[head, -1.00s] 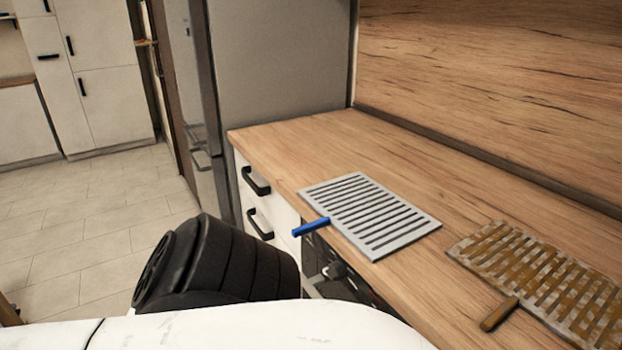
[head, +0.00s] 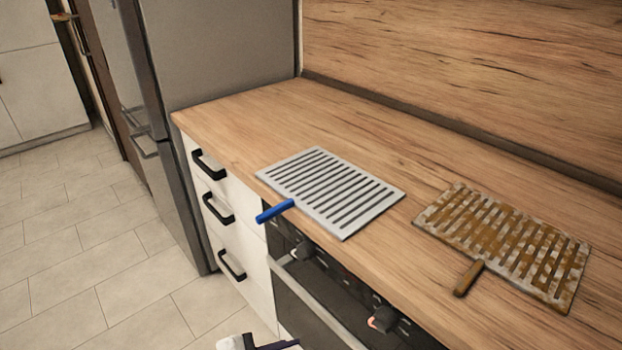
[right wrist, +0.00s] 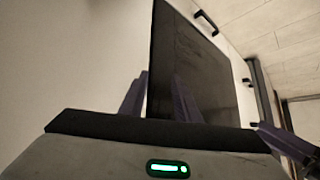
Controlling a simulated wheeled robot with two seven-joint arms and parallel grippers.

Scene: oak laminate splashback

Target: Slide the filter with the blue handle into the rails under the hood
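The clean grey slotted filter (head: 335,190) lies flat on the wooden counter in the head view. Its blue handle (head: 274,211) sticks out past the counter's front edge. Nothing holds it. My right gripper (right wrist: 158,95) shows in the right wrist view with its two purple fingers apart and nothing visible between them. A white and dark purple gripper part (head: 255,343) just enters the bottom of the head view, below the counter; I cannot tell which arm it belongs to. Another purple piece shows at the right of the wrist view. The hood and its rails are not visible.
A dirty, brown-stained filter (head: 505,245) with a brown handle lies to the right on the counter (head: 240,125). Below the counter are an oven (head: 330,300) with knobs and drawers (head: 232,215) with black handles. A grey fridge (head: 215,55) stands at the left. The counter's left end is clear.

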